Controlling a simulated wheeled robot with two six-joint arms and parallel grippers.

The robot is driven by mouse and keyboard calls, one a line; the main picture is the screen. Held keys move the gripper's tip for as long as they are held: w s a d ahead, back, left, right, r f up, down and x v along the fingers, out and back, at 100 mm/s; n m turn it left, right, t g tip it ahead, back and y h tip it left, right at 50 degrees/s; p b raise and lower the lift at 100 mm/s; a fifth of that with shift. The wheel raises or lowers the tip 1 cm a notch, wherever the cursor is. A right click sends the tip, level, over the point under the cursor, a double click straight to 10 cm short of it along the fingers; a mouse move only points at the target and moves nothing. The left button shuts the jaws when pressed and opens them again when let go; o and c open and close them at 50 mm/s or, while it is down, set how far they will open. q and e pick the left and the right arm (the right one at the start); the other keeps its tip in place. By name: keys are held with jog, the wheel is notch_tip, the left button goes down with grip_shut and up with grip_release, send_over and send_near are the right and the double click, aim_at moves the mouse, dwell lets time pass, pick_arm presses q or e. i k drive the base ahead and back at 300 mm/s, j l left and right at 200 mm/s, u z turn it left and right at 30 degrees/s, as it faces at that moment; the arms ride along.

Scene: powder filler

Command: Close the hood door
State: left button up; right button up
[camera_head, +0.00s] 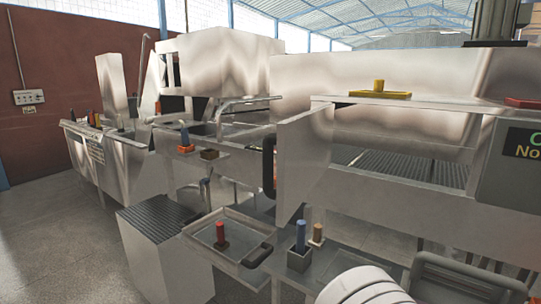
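The hood door (305,162) is a flat metal panel that stands open, swung out toward me from the front of the steel hood (405,82). A dark handle (268,166) with a reddish part is at its left edge. To the right of the door, the hood opening shows a dark ribbed floor (400,168) inside. Neither of my grippers can be made out in this view, and nothing is seen touching the door or its handle.
A ribbed-top cabinet (160,255) stands lower left. A yellow tray (380,94) is on the hood ledge. Grey floor (60,240) is open at left.

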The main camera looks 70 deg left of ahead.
aim_at(303, 141)
jog(key=k+j+u, duration=0.3)
jog(key=j+u, duration=0.3)
jog(key=j, duration=0.15)
jog(key=k+j+u, duration=0.1)
jog(key=j+u, duration=0.2)
jog(key=j, duration=0.15)
jog(key=j+u, duration=0.3)
jog(key=j, duration=0.15)
